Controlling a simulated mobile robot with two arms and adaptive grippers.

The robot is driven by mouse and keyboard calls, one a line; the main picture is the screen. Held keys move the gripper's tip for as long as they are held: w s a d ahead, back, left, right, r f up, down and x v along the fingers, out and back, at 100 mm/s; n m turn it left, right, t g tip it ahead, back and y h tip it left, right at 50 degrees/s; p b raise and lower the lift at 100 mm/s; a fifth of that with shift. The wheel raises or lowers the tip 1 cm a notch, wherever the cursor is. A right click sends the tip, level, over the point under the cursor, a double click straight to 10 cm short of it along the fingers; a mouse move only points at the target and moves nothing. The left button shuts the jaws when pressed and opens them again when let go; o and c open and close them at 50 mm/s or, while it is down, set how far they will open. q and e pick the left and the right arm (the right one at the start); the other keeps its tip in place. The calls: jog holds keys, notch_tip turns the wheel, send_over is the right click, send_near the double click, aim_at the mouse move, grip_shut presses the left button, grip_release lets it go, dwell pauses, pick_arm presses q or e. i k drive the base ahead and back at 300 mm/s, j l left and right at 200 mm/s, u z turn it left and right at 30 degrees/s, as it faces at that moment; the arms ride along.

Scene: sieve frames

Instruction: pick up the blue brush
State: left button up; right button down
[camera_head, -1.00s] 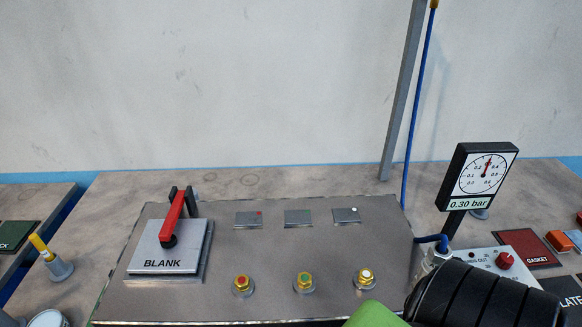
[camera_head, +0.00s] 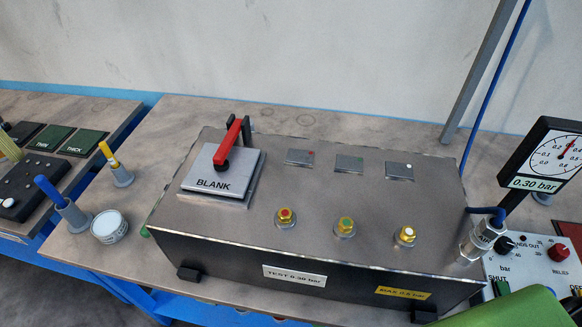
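The blue brush (camera_head: 48,188) stands at the left with its blue handle up, tilted a little to the left. Its lower end sits in a grey cone-shaped holder (camera_head: 73,216) on the bench, so its bristles are hidden. The holder stands beside a round white-lidded tin (camera_head: 109,226). A yellow brush (camera_head: 107,153) stands in a similar grey holder farther back. Neither of my grippers shows in the head view, and nothing is touching the blue brush.
A large metal box (camera_head: 300,245) with a BLANK plate (camera_head: 222,178), red lever (camera_head: 228,140) and several fittings fills the middle. A gauge (camera_head: 548,160) stands at the right. A gap separates the left table (camera_head: 110,110) from the bench (camera_head: 165,118).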

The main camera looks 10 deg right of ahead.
aim_at(42, 183)
jog(key=k+j+z, duration=0.15)
jog(key=j, duration=0.3)
jog(key=k+j+z, duration=0.2)
jog(key=j, duration=0.2)
jog(key=k+j+z, duration=0.15)
jog(key=j, duration=0.25)
jog(key=k+j+z, duration=0.15)
jog(key=k+j, duration=0.2)
